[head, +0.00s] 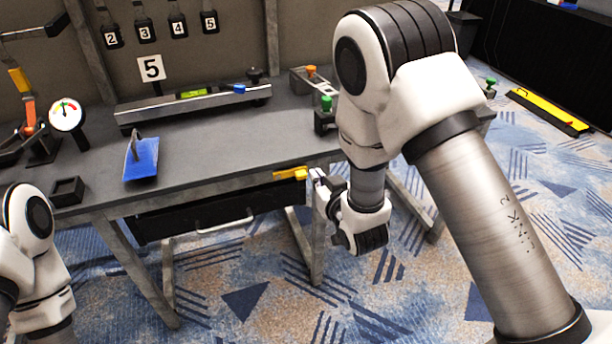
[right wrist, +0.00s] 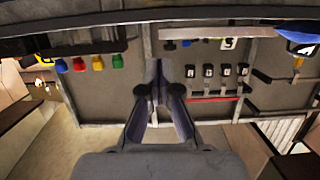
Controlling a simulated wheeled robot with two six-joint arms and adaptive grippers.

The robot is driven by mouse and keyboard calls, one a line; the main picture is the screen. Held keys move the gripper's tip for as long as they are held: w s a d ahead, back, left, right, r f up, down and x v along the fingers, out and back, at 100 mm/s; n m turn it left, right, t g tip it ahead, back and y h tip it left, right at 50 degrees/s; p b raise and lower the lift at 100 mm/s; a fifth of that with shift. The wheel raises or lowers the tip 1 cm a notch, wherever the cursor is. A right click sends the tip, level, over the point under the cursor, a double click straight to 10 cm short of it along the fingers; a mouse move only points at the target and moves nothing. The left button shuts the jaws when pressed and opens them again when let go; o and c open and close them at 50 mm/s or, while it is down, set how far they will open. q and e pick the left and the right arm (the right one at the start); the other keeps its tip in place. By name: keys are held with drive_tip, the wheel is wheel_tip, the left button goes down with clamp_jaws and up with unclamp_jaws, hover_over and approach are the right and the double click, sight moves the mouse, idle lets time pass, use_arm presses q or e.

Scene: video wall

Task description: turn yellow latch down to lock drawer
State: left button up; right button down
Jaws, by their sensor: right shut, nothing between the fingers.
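The yellow latch (head: 290,173) is on the front edge of the workbench, near the right end of the drawer. It lies about level, with its arm pointing left. The black drawer (head: 180,222) with a pale bar handle (head: 225,224) hangs under the bench top. My right gripper (head: 317,180) is just right of the latch, apart from it as far as I can tell. It is shut and empty; its fingers also show in the right wrist view (right wrist: 159,82). The latch cannot be made out in the wrist view. My left gripper is out of view.
On the workbench (head: 230,140) are a blue-faced piece (head: 141,160), a dial gauge (head: 66,115), a long grey rail (head: 195,105) with a level, and a green-knobbed block (head: 325,115). A bench leg (head: 305,240) stands below the latch. The carpet in front is clear.

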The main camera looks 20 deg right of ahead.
hover_over(304, 173)
drive_tip(key=s, duration=0.3)
wheel_tip(304, 173, down, 2)
drive_tip(key=f, duration=0.2)
drive_tip(key=w+f, duration=0.1)
drive_tip(key=f, duration=0.1)
drive_tip(key=shift+a+b, duration=0.35)
drive_tip(key=shift+b, duration=0.05)
drive_tip(key=shift+f, duration=0.3)
